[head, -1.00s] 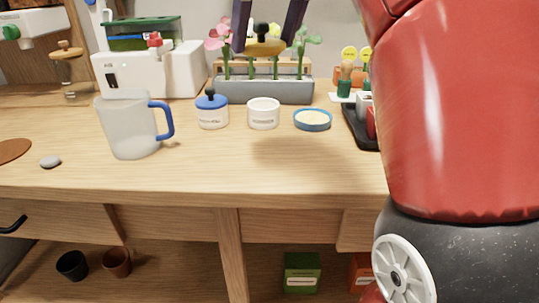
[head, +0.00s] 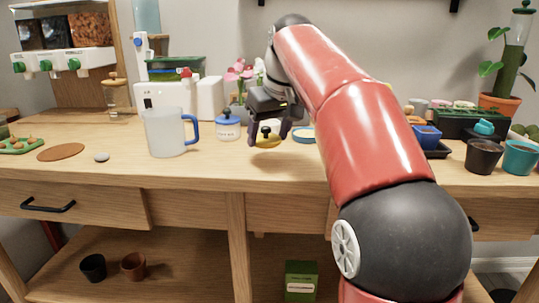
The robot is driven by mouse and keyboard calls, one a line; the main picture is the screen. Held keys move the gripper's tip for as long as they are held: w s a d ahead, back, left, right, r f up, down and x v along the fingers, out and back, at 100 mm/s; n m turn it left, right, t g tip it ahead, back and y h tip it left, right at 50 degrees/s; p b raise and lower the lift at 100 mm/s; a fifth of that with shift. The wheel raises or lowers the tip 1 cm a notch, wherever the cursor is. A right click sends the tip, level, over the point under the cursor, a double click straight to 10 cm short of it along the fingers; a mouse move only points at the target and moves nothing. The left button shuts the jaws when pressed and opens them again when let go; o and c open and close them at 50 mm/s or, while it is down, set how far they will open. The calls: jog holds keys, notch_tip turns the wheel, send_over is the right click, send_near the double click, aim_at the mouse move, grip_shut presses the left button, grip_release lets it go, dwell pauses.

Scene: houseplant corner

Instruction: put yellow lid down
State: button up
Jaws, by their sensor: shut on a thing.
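The yellow lid (head: 267,142) with its dark knob is held in my gripper (head: 268,130). My gripper points down and its fingers are shut on the knob. The lid hangs low over the wooden worktop (head: 220,165), in front of the row of jars; I cannot tell whether it touches the wood. A jar with a blue lid (head: 228,129) stands just left of my gripper. The white open jar seen earlier is hidden behind my gripper and lid. A blue-rimmed round dish (head: 303,135) shows in part to the right, beside my arm.
A frosted jug with a blue handle (head: 166,134) stands left of the jars. A grey stone (head: 102,157) and a brown round mat (head: 61,152) lie farther left. Pots (head: 483,156) stand at the right. The worktop's front strip is clear.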

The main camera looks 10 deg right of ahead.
aim_at(271, 141)
jog(key=shift+f+b, duration=1.45)
jog(key=shift+f, duration=0.4)
jog(key=shift+f, duration=0.2)
jog(key=o, duration=0.9)
jog(key=shift+o, duration=0.2)
jog(key=p+v, duration=0.4)
jog(key=v, duration=0.8)
jog(key=shift+r, duration=0.25)
